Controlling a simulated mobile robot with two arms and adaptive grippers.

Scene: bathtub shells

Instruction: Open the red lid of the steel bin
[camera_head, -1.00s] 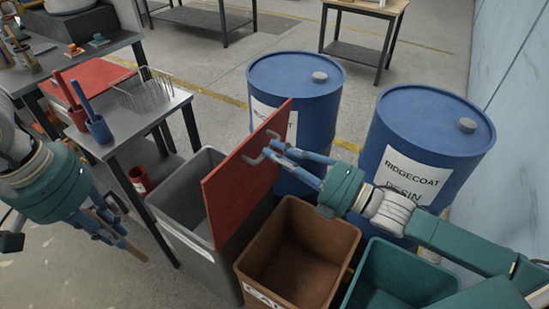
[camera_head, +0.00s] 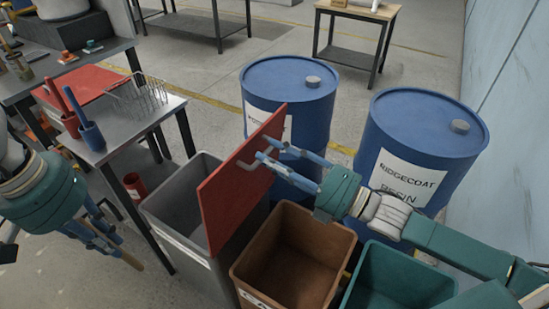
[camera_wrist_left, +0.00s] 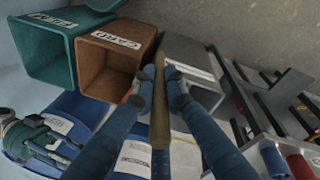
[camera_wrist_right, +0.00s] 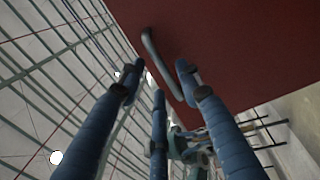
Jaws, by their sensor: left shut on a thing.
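The red lid (camera_head: 232,190) stands steeply raised on the right side of the grey steel bin (camera_head: 180,235), whose dark opening shows to its left. The lid's grey bar handle (camera_head: 246,165) is on the face towards my right gripper (camera_head: 262,155). In the right wrist view the handle (camera_wrist_right: 160,65) lies between my spread blue fingers (camera_wrist_right: 158,85); they look open, and I cannot tell whether they touch it. My left gripper (camera_wrist_left: 160,85) is shut on a brown wooden stick (camera_wrist_left: 159,120), whose end shows below the fingers in the head view, left of the bin.
A brown bin (camera_head: 283,268) and a green bin (camera_head: 395,280) stand right of the steel bin. Two blue drums (camera_head: 290,85) (camera_head: 425,125) stand behind. A steel table (camera_head: 120,125) with cups and a wire rack is at the left.

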